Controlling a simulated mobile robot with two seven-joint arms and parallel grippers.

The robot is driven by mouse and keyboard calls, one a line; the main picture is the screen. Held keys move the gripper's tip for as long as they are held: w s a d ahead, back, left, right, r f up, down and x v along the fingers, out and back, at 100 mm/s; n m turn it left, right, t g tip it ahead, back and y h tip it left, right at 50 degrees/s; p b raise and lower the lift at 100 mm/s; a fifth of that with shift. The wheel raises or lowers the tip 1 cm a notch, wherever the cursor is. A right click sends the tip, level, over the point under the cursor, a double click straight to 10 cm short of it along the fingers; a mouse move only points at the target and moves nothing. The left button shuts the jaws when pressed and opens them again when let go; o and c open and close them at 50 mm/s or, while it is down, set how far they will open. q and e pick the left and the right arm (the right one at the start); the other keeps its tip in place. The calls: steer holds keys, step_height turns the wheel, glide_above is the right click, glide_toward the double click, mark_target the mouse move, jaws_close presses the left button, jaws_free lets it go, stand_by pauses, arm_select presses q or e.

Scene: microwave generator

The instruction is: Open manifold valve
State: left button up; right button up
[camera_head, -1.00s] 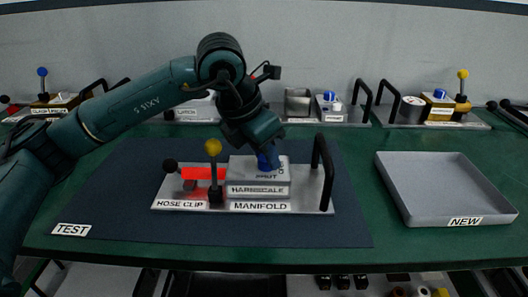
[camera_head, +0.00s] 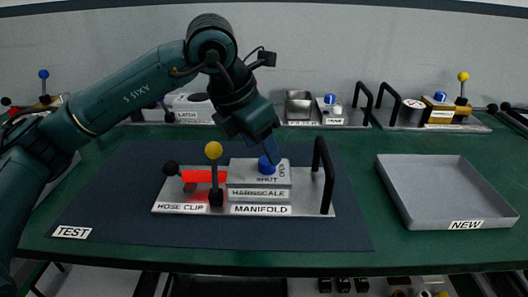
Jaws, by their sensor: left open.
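The manifold (camera_head: 260,174) is a grey block on a plate labelled MANIFOLD and HOSE CLIP, lying on the dark TEST mat (camera_head: 110,200). Its blue valve knob (camera_head: 267,165) sits on top, beside the words SHUT and OPEN. My left gripper (camera_head: 268,148) points down just above the knob, and its fingers partly overlap it in view. I cannot tell whether they touch it. A yellow-topped lever (camera_head: 214,151) and a red hose clip part (camera_head: 202,176) stand left of the block. My right gripper is not in view.
A black handle (camera_head: 325,175) rises at the plate's right end. An empty grey tray labelled NEW (camera_head: 440,185) lies to the right. Other modules with levers and handles (camera_head: 435,108) line the back of the green table. The mat's front is clear.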

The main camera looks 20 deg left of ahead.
arm_select(q)
steer(key=v, duration=1)
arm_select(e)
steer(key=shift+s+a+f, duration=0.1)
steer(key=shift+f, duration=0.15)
arm_select(q)
steer(key=shift+r, duration=0.1)
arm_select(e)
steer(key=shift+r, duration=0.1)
